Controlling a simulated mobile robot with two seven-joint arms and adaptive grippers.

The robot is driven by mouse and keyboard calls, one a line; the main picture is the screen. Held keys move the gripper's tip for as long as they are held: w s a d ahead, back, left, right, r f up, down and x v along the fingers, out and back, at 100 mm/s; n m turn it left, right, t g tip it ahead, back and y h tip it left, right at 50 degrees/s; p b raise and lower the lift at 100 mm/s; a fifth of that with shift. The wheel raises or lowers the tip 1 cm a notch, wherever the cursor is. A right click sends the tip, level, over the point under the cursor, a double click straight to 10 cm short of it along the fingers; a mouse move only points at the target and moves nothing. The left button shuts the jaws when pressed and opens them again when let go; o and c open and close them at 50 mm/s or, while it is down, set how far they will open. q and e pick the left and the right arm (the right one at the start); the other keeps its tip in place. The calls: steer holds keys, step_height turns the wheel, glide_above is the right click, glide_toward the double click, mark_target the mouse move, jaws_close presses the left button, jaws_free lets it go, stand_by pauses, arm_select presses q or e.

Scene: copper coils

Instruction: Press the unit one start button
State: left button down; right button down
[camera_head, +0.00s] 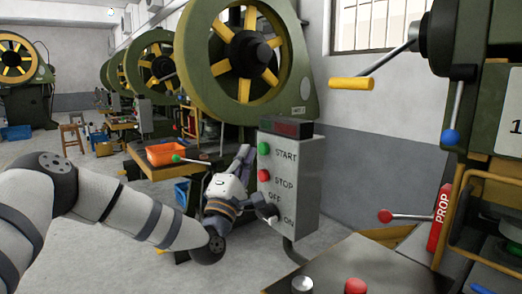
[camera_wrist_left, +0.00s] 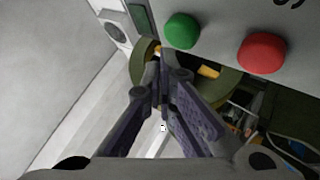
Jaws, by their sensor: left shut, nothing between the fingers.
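The start button (camera_head: 263,148) is a round green button beside the word START on a grey control box in the head view. It also shows in the left wrist view (camera_wrist_left: 182,30), with the red stop button (camera_wrist_left: 262,53) to its right. In the head view the stop button (camera_head: 264,175) is below it. My left gripper (camera_head: 246,152) is shut and empty, just left of the start button. In the left wrist view its fingertips (camera_wrist_left: 162,62) are below and left of the green button, with no contact visible. My right gripper is not in view.
The grey control box (camera_head: 306,175) stands before a green press with a yellow-spoked flywheel (camera_head: 245,55). An orange bin (camera_head: 172,152) sits on a bench at left. At right, another machine carries a yellow-handled lever (camera_head: 351,84) and a red-knobbed lever (camera_head: 385,215).

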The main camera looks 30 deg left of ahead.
arm_select(q)
steer(key=shift+w+d, duration=0.15)
steer(key=shift+w, duration=0.25)
steer(key=shift+w+d+b, duration=0.2)
steer(key=shift+w+b, duration=0.25)
steer(key=shift+b, duration=0.05)
stand_by(0.8)
steer(key=shift+s, duration=0.15)
steer(key=shift+s+a+p, duration=0.3)
steer(key=shift+s+p, duration=0.2)
steer(key=shift+s, duration=0.2)
